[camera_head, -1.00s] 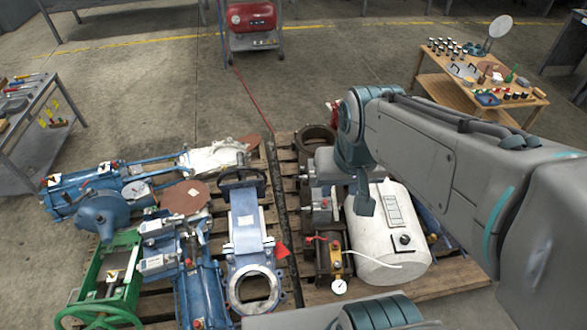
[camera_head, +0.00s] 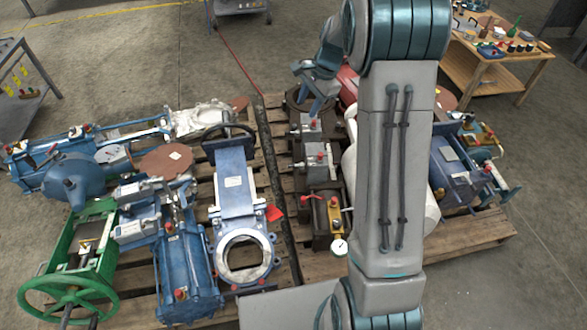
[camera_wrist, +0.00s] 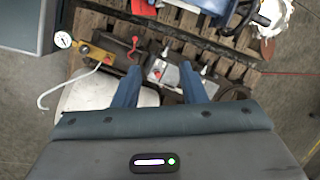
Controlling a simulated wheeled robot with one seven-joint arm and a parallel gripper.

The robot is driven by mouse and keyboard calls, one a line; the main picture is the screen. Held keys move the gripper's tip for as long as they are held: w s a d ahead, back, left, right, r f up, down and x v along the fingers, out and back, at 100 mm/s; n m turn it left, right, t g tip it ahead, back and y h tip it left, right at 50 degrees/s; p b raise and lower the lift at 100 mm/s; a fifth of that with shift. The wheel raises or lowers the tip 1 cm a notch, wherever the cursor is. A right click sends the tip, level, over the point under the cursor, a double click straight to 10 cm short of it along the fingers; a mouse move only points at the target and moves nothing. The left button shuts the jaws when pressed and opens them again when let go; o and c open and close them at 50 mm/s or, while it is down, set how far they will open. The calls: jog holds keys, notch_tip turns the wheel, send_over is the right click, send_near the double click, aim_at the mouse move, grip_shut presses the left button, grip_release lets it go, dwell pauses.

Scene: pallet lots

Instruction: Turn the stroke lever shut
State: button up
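A small red lever (camera_head: 312,197), which looks like the stroke lever, sits on top of a dark brown valve block (camera_head: 322,222) on the right pallet. The lever (camera_wrist: 132,45) also shows in the wrist view, beyond and left of my fingertips. My gripper (camera_wrist: 160,68) is open and empty, with its two blue fingers spread above a grey box with a red button (camera_wrist: 158,73). In the head view my gripper (camera_head: 318,92) points down over the far part of the right pallet, apart from the lever. I cannot tell whether the lever is open or shut.
A yellow fitting with a white dial gauge (camera_head: 340,247) stands close to the lever. A white tank (camera_head: 350,160) is mostly hidden behind my arm. Blue valves and a green handwheel (camera_head: 67,300) crowd the left pallet. Concrete floor is free at the right (camera_head: 545,190).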

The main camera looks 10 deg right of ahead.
jog(key=w+d+f+m+b, duration=0.1)
jog(key=w+f+m+b, duration=0.15)
jog(key=f, duration=0.65)
jog(key=w+d+f+m+y+b, duration=0.1)
jog(key=w+f+m+b, duration=0.2)
jog(key=f, duration=0.5)
jog(key=w+d+f+m+b, duration=0.1)
jog(key=w+d+f+b, duration=0.15)
jog(key=w+f, duration=0.45)
jog(key=b, duration=0.4)
send_near(295, 166)
jog(key=x, duration=0.8)
jog(key=shift+w+a, duration=0.4)
grip_shut()
